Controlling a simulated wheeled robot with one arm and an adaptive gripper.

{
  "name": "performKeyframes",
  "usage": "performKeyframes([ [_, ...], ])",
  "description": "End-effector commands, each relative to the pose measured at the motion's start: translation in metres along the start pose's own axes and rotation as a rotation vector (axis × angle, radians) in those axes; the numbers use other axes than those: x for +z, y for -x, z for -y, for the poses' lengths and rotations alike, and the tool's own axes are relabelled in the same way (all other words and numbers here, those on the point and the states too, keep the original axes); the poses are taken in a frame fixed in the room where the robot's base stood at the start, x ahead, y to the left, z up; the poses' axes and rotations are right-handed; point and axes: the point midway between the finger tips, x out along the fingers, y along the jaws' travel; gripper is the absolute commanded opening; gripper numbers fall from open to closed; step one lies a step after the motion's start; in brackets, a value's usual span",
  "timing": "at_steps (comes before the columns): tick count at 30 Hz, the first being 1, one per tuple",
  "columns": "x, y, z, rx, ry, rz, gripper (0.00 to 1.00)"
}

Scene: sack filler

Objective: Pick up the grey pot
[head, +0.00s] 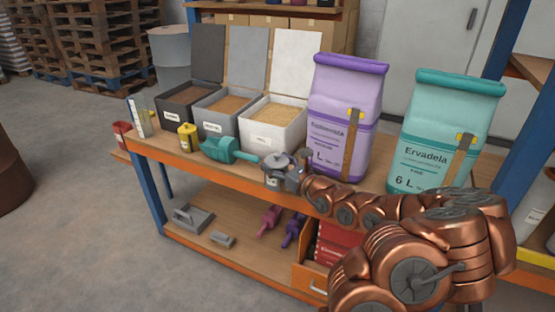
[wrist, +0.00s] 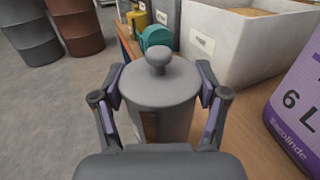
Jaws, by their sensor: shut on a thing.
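The grey pot (wrist: 160,95) has a round lid with a knob on top and a brown patch on its side. It stands upright between the two fingers of my gripper (wrist: 160,105) in the wrist view. The purple finger pads are shut on it from both sides. In the head view the pot (head: 277,170) is at the front edge of the bench, with my gripper (head: 292,178) around it. Its underside is hidden, so I cannot tell whether it touches the bench.
On the bench (head: 240,176) stand a teal scoop (head: 222,150), a yellow container (head: 188,138), open bins of grain including a white one (head: 272,130), a purple sack (head: 345,110) and a teal-topped sack (head: 445,125). A lower shelf (head: 225,245) holds tools. Open floor lies to the left.

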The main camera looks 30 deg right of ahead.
Motion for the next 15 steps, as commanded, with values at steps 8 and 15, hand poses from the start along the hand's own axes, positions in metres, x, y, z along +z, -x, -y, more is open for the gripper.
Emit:
performKeyframes([
  [8,0.004,0.010,-0.011,0.005,-0.004,-0.007,0.21],
  [15,0.007,0.018,-0.018,0.003,-0.004,-0.005,0.21],
])
